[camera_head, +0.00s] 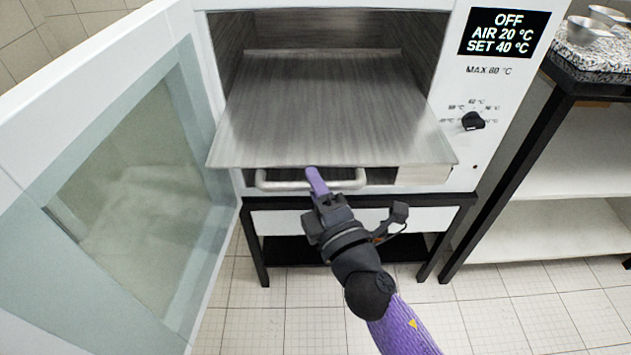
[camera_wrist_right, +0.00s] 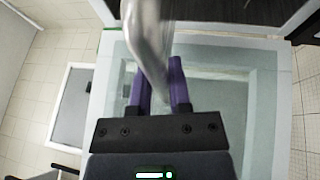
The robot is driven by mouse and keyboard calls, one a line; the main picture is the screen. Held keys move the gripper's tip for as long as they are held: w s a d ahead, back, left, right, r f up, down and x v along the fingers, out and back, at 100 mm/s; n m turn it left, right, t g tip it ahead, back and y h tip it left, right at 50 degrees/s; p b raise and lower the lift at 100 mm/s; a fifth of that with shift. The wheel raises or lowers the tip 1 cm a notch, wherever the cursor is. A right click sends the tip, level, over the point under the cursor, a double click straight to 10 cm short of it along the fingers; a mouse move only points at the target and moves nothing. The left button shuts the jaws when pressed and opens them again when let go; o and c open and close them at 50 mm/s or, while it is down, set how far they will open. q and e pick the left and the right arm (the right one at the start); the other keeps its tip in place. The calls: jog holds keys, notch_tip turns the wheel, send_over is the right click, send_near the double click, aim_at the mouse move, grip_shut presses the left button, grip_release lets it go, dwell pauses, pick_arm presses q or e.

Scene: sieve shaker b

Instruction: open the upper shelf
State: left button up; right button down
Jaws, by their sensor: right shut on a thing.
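The upper shelf (camera_head: 320,115) is a flat brushed-metal plate inside the white oven (camera_head: 415,175). It sticks out past the oven's front opening. A rounded metal handle (camera_head: 278,184) runs under its front edge. My right gripper (camera_head: 314,178), with purple fingers, is at the middle of this handle. In the right wrist view the handle (camera_wrist_right: 147,40) passes between the purple fingers of my right gripper (camera_wrist_right: 160,75), which is shut on it. My left gripper is not in view.
The oven door (camera_head: 130,190), with a glass pane, stands wide open on the left. A display and a black knob (camera_head: 473,121) are on the right panel. The oven stands on a black-framed table (camera_head: 256,240). A shelving unit (camera_head: 560,165) stands to the right.

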jog(key=c, duration=0.6)
grip_release()
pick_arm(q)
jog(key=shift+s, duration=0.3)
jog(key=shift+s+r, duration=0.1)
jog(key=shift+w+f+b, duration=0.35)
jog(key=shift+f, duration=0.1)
pick_arm(e)
jog(key=v, duration=1)
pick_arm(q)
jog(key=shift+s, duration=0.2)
